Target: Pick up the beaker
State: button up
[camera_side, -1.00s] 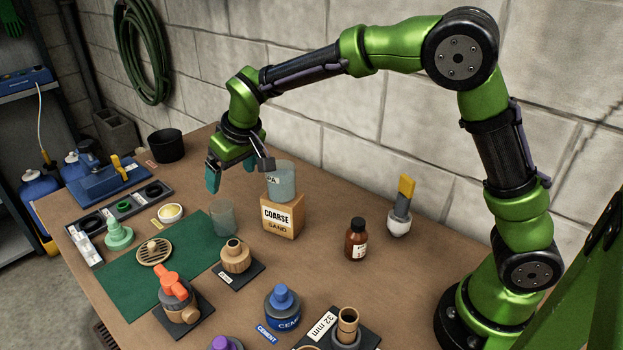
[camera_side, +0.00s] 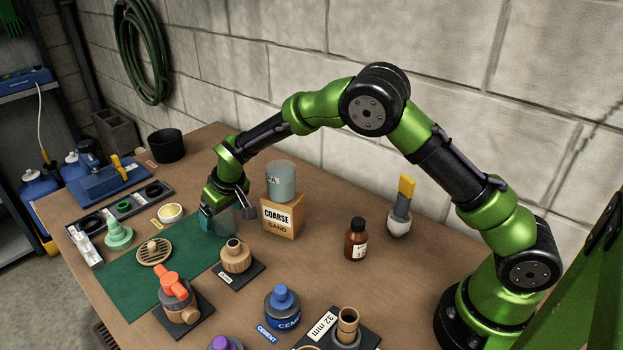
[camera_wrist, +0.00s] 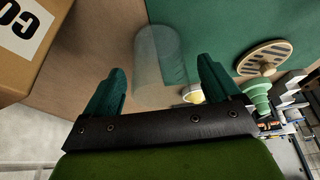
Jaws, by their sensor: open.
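The beaker (camera_side: 224,222) is a clear, empty-looking glass vessel standing on the table at the edge of the green mat. In the side view it is partly hidden by my gripper (camera_side: 226,213). In the wrist view the beaker (camera_wrist: 160,52) appears faint and see-through, beyond and between the fingertips. My gripper (camera_wrist: 163,73) is open, with one teal finger on each side of the beaker's line and nothing gripped. I cannot tell how far the fingers reach along the beaker's sides.
A box labelled coarse sand (camera_side: 283,217) with a grey translucent cup (camera_side: 281,180) on top stands close to the right. A wooden fitting (camera_side: 235,256) is in front. A white bowl (camera_side: 170,212) and a round grate (camera_side: 154,251) lie to the left. The green mat (camera_side: 130,285) has free room.

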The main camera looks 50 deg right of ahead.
jog(key=shift+x, duration=1.15)
jog(key=c, duration=1)
jog(key=shift+r, duration=0.1)
jog(key=shift+c, duration=0.3)
